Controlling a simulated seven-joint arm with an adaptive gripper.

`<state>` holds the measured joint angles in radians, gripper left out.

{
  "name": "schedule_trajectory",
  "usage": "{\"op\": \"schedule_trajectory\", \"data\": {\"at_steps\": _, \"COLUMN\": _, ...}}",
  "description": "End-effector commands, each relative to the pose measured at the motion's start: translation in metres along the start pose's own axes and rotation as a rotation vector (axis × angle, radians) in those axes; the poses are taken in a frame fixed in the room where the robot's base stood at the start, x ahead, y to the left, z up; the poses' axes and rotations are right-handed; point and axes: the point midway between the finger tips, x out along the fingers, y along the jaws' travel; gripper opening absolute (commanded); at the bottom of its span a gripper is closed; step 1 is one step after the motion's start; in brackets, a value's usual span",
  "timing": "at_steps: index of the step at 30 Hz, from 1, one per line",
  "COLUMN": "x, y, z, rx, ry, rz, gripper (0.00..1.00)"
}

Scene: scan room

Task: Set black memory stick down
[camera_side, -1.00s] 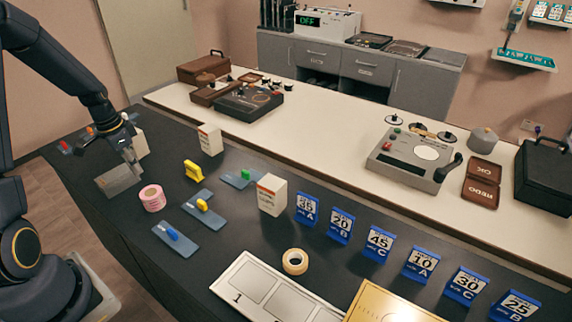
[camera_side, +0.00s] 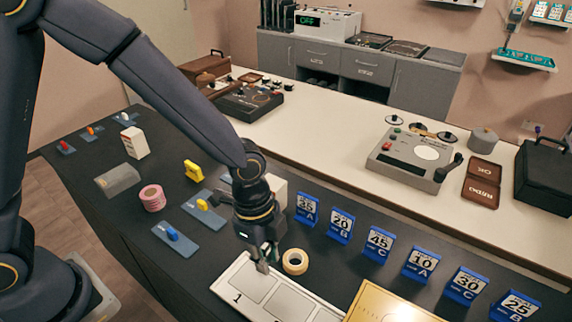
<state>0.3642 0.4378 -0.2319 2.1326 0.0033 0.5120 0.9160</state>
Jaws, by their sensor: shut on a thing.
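My gripper (camera_side: 262,264) points down over the upper edge of the white numbered board (camera_side: 223,283), near the pocket marked 1. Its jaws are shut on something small. The black memory stick cannot be made out between the fingers; it is too small and dark here. I cannot tell whether it touches the board. A roll of tan tape (camera_side: 295,261) lies just right of the gripper.
A gold-coloured tray (camera_side: 385,305) lies right of the board. Blue number stands (camera_side: 379,243) line the table's back.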

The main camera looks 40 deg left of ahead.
Motion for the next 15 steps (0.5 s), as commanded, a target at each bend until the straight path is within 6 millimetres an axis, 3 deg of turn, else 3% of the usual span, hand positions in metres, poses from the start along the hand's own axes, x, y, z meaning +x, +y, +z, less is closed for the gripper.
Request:
{"op": "schedule_trajectory", "data": {"at_steps": 3, "x": 0.001, "y": 0.014, "z": -0.018, "rx": 0.063, "ry": 0.001, "rz": 0.005, "gripper": 0.00}}
{"op": "schedule_trajectory", "data": {"at_steps": 7, "x": 0.009, "y": 0.009, "z": -0.030, "rx": 0.083, "ry": 0.002, "rz": 0.008, "gripper": 0.00}}
{"op": "schedule_trajectory", "data": {"at_steps": 15, "x": 0.045, "y": -0.048, "z": -0.067, "rx": 0.082, "ry": 0.002, "rz": 0.007, "gripper": 0.00}}
